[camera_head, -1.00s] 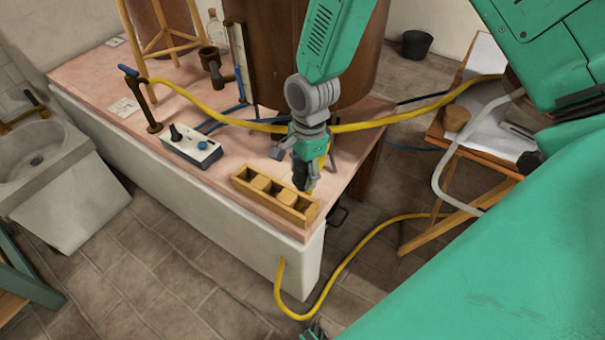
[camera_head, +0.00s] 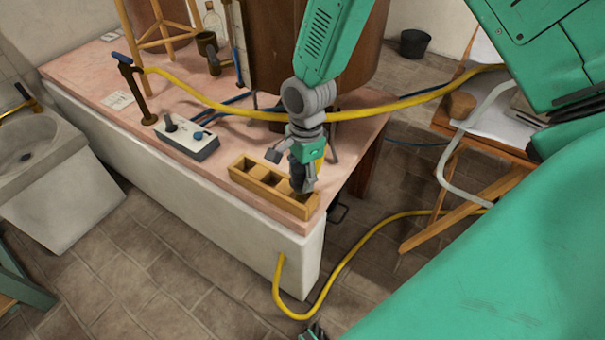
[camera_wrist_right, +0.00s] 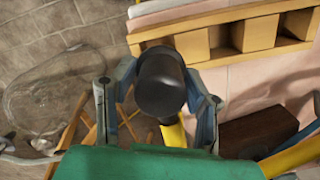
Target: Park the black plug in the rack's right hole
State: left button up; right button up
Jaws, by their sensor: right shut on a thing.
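The wooden rack (camera_head: 257,189) lies along the front edge of the pink table, its square holes in a row. My right gripper (camera_head: 303,184) points down at the rack's right end and covers much of the right hole. It is shut on the black plug (camera_wrist_right: 161,84), whose rounded dark end shows between the two fingers in the right wrist view. A yellow cable runs from the plug. The rack (camera_wrist_right: 250,34) shows beyond the plug in that view. I cannot tell whether the plug's tip is inside the hole or just above it.
A white control box (camera_head: 188,139) sits left of the rack, near a brown valve post (camera_head: 137,92). A yellow hose (camera_head: 400,104) passes behind my right wrist. A large brown vessel (camera_head: 270,55) stands behind. The table's right edge is close to the rack.

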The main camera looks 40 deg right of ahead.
aim_at(302, 185)
jog(key=shift+a, duration=0.1)
jog(key=shift+d+f+p, duration=0.1)
jog(key=shift+d+p, duration=0.35)
jog(key=shift+d, duration=0.2)
jog(key=shift+a, duration=0.3)
jog(key=shift+d+f, duration=0.2)
jog(key=shift+a+f, duration=0.15)
jog(key=shift+f, duration=0.05)
dwell(0.3)
jog(key=shift+a+f+b, duration=0.2)
jog(key=shift+f+b, duration=0.35)
jog(key=shift+f, duration=0.6)
dwell(1.7)
jog(key=shift+f, duration=0.7)
dwell(1.8)
